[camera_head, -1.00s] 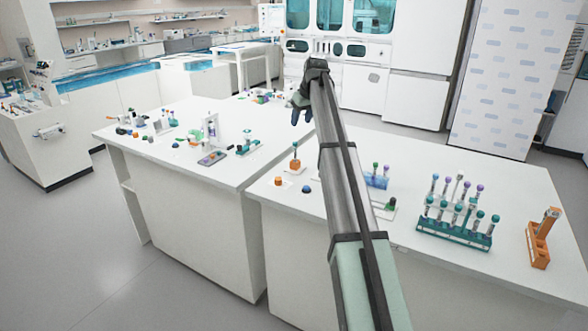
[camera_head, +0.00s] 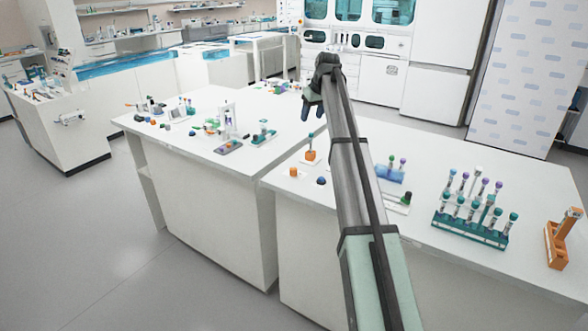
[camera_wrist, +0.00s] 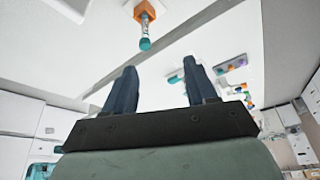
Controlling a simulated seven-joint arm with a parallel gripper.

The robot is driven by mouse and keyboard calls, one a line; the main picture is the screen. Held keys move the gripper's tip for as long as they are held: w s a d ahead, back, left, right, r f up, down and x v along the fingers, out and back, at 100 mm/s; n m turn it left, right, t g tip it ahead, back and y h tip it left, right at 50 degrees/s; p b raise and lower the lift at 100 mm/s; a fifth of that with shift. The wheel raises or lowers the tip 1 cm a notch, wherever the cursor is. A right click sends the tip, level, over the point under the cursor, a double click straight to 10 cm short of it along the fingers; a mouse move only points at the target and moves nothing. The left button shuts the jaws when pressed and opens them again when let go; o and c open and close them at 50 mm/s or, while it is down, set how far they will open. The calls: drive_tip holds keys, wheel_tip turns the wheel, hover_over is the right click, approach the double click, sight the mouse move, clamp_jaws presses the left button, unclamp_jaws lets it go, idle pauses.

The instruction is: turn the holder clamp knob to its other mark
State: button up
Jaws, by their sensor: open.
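My gripper (camera_head: 312,108) is over the far part of the benches in the head view, fingers hanging down. In the wrist view its two dark blue fingers (camera_wrist: 160,80) stand wide apart with nothing between them. An orange holder (camera_head: 310,156) with a teal-capped tube (camera_head: 311,139) stands on the right bench, apart from my gripper. The same orange holder (camera_wrist: 145,11) and tube (camera_wrist: 145,43) show at the top of the wrist view. I cannot make out a clamp knob or its marks at this size, nor tell which holder carries it.
A teal rack (camera_head: 470,238) of capped tubes and an orange rack (camera_head: 560,242) stand on the right bench. A blue holder (camera_head: 390,174) is beside my arm. Small apparatus (camera_head: 229,125) stands on the left bench. Bare bench (camera_head: 240,165) lies in front of it.

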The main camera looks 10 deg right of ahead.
drive_tip(key=n, duration=0.2)
approach(294, 169)
drive_tip(key=d+v, duration=0.1)
drive_tip(key=v, duration=0.4)
drive_tip(key=shift+n+y, duration=0.3)
drive_tip(key=shift+y, duration=0.1)
drive_tip(key=x, duration=1.4)
drive_tip(key=shift+w, duration=0.1)
drive_tip(key=shift+c, duration=0.3)
clamp_jaws()
